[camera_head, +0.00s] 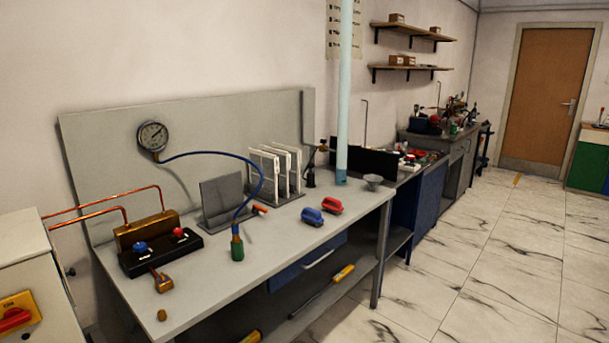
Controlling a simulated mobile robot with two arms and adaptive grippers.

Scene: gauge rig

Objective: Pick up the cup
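Neither of my grippers is in view.
A gauge (152,136) with a blue hose, a white rack (276,174) and a black valve block (160,252) are further left. The bench's front middle is clear.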

